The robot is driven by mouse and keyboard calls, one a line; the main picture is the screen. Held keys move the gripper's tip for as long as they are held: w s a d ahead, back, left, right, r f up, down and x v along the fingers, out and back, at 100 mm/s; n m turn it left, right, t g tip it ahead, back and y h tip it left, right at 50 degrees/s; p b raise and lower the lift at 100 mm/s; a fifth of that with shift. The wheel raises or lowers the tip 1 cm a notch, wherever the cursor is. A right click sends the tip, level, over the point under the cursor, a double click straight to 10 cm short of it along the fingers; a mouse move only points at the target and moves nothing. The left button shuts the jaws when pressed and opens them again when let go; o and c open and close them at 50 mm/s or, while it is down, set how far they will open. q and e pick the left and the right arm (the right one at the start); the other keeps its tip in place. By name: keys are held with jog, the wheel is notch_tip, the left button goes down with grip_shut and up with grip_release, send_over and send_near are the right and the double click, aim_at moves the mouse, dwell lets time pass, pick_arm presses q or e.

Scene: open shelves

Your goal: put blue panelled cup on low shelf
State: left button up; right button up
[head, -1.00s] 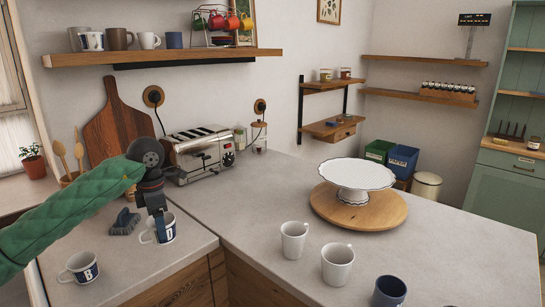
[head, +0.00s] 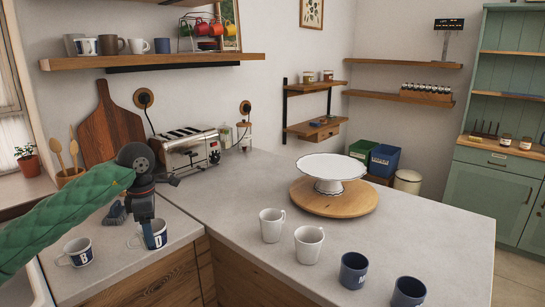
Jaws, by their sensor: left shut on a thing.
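My left gripper (head: 147,225) points down and is shut on a white cup with a blue panel marked "D" (head: 159,239). The cup is upright over the left counter. I cannot tell whether its base touches the counter. The fingers hide part of its rim and wall. A similar cup marked "B" (head: 78,252) stands to its left on the counter. A low wall shelf (head: 312,131) with small items hangs behind the counter, under a higher short one (head: 316,88). My right gripper is not in view.
Two white cups (head: 271,226) (head: 309,244) and two dark blue mugs (head: 354,271) (head: 408,293) stand on the right counter (head: 440,225), near a cake stand (head: 331,168). A long shelf (head: 160,60) holds mugs.

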pick_arm(q)
jog(key=shift+s+d+r+m, duration=0.25)
jog(key=shift+s+r+m, duration=0.1)
jog(key=shift+m, duration=0.35)
jog(key=m, duration=0.1)
jog(key=w+m, duration=0.1)
jog(key=m, duration=0.1)
jog(key=shift+w+f, duration=0.1)
jog(key=shift+f, duration=0.05)
jog(key=m, duration=0.3)
jog(key=shift+w+d, duration=0.15)
jog(key=shift+d, duration=0.15)
jog(key=m, duration=0.3)
jog(key=shift+w+d, duration=0.1)
jog(key=shift+d, duration=0.25)
jog(key=m, duration=0.2)
jog(key=shift+w+d+f+m, duration=0.15)
jog(key=shift+d+f+m, duration=0.15)
jog(key=shift+d+m, duration=0.1)
jog(key=s+d+f+m, duration=0.3)
jog(key=s+f, duration=0.1)
jog(key=f, duration=0.3)
jog(key=s+d+f+m, duration=0.3)
jog(key=s+f, duration=0.1)
jog(key=f, duration=0.4)
jog(key=s+d+f+m, duration=0.3)
jog(key=s+f, duration=0.1)
jog(key=f, duration=0.4)
jog(key=shift+d, duration=0.3)
